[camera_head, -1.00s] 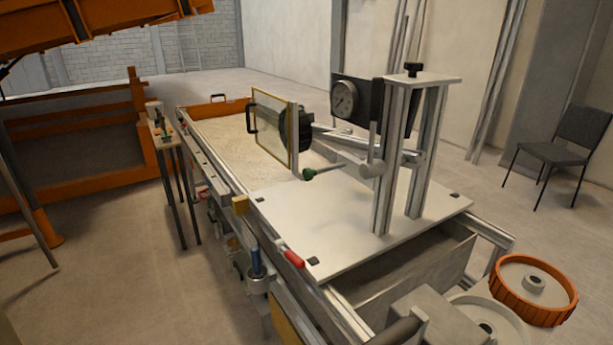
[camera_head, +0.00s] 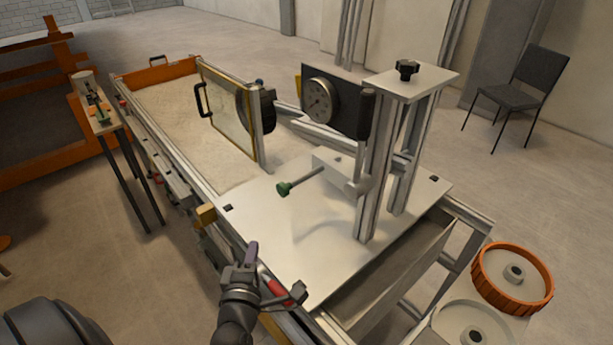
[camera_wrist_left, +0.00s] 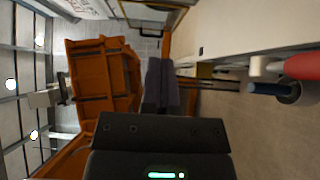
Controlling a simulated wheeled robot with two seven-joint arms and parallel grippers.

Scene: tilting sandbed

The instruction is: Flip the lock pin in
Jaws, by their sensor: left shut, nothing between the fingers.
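A red handle (camera_head: 277,287) lies along the near left edge of the white plate, partly hidden behind my left gripper; it also shows at the right of the left wrist view (camera_wrist_left: 302,66). A blue cylinder (camera_wrist_left: 268,88) in a grey holder is just below the red handle in that wrist view. I cannot tell which of these is the lock pin. My left gripper (camera_head: 250,253) is shut and empty, close to the red handle in the head view. Its fingers (camera_wrist_left: 162,85) point away from the wrist camera, with the handle off to their right. My right gripper is not in view.
The white plate (camera_head: 300,225) carries an upright frame, a dial gauge (camera_head: 320,100) and a green-knobbed rod (camera_head: 284,188). A yellow block (camera_head: 206,215) sits on the bed's left rail. A small side table (camera_head: 100,115) stands left. Orange wheel (camera_head: 512,277) is at right.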

